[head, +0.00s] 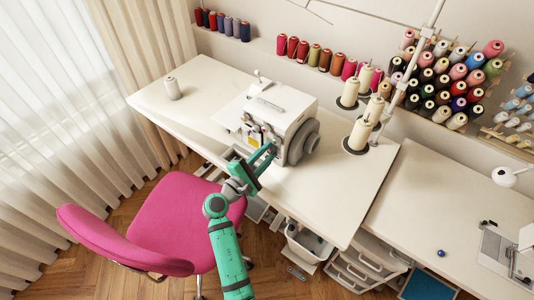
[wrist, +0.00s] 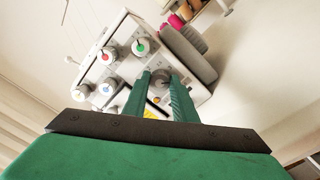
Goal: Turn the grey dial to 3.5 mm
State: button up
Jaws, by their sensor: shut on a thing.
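The white sewing machine (head: 265,110) stands on the white table, its dial side facing my arm. In the wrist view the grey dial (wrist: 160,78) sits on the machine's front panel, between the two green fingers of my gripper (wrist: 160,88). The fingers are shut on its sides. The dial's markings are too small to read, so I cannot tell its setting. In the head view my gripper (head: 262,152) reaches the machine's near right side and the dial is hidden behind it. Several other dials show in the wrist view: a green-centred one (wrist: 139,47) and a red-centred one (wrist: 109,54).
A large grey handwheel (head: 303,142) is on the machine's right side. Thread cones (head: 359,134) stand on the table to the right. A pink chair (head: 190,225) is left of my arm.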

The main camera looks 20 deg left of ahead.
jog(key=shift+f+m, duration=0.1)
jog(key=shift+m, duration=0.4)
jog(key=o, duration=1)
jog(key=shift+o, duration=0.2)
jog(key=v, duration=1.1)
jog(key=shift+d, duration=0.1)
